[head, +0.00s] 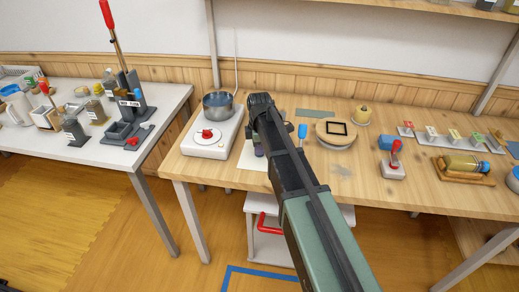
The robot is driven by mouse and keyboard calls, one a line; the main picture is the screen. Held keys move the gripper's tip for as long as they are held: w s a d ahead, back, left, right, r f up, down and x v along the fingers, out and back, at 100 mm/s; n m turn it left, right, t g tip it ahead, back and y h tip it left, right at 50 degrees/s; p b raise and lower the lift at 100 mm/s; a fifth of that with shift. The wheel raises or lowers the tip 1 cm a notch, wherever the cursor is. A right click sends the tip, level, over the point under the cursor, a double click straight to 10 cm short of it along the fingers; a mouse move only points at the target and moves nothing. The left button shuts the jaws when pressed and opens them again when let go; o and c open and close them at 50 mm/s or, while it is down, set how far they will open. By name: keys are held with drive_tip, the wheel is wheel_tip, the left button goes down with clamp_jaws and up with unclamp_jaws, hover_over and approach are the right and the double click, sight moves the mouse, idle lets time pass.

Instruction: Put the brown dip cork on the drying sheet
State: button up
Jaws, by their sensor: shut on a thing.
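My arm reaches up from the lower right over the wooden bench, and my gripper is hidden behind it, so its jaws and anything in them do not show. I cannot make out the brown dip cork. A pale sheet (247,160) lies on the bench, partly covered by my arm. A flat grey-green sheet (315,113) lies toward the back of the bench. I cannot tell which of the two is the drying sheet. Small dark and blue items stand by the pale sheet, mostly hidden by my arm.
A white hot plate (211,140) with a pot (219,104) stands left of my arm. A round wooden board (335,132) with a black square outline is to the right. A red-handled device (394,165) stands farther right.

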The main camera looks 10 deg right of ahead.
drive_tip(key=shift+f, duration=0.25)
drive_tip(key=o, duration=0.8)
drive_tip(key=shift+r, duration=0.1)
drive_tip(key=shift+c, duration=0.2)
wheel_tip(320, 180, up, 13)
drive_tip(key=p, duration=1.2)
drive_tip(key=shift+f, duration=0.25)
drive_tip(key=s+m, duration=1.6)
drive_tip(key=s, duration=0.6)
drive_tip(key=shift+s+a+m, duration=0.35)
drive_tip(key=shift+a+m, duration=0.05)
drive_tip(key=shift+a, duration=0.05)
